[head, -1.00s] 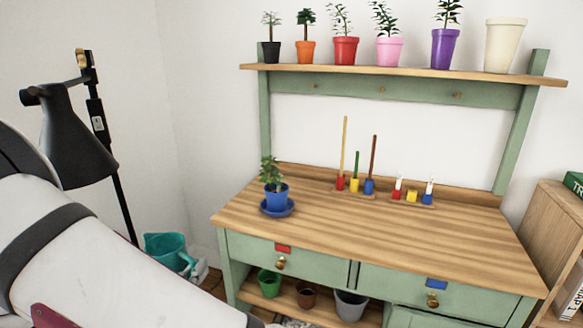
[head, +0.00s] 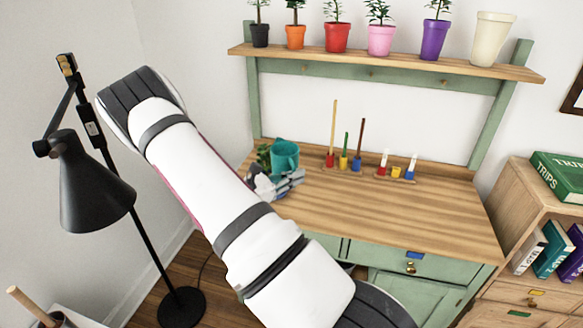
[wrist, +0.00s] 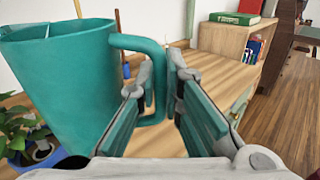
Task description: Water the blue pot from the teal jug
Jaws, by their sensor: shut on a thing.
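The teal jug (head: 286,157) is held above the left part of the bench top and looks about upright. My gripper (head: 277,184) is shut on its handle. In the wrist view the jug (wrist: 62,85) fills the left side, with its handle between the fingers (wrist: 160,85). The blue pot (wrist: 42,157) shows at the lower left of the wrist view, below and beside the jug, partly covered. Its green plant (head: 263,155) shows just left of the jug in the head view, where the pot itself is hidden. No water is visible.
A wooden shelf (head: 380,68) carries several potted plants and a cream pot (head: 491,40). Peg toys (head: 345,160) and small coloured blocks (head: 396,170) stand at the bench's back. A black lamp (head: 90,185) stands left. The bench's right half (head: 430,210) is clear.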

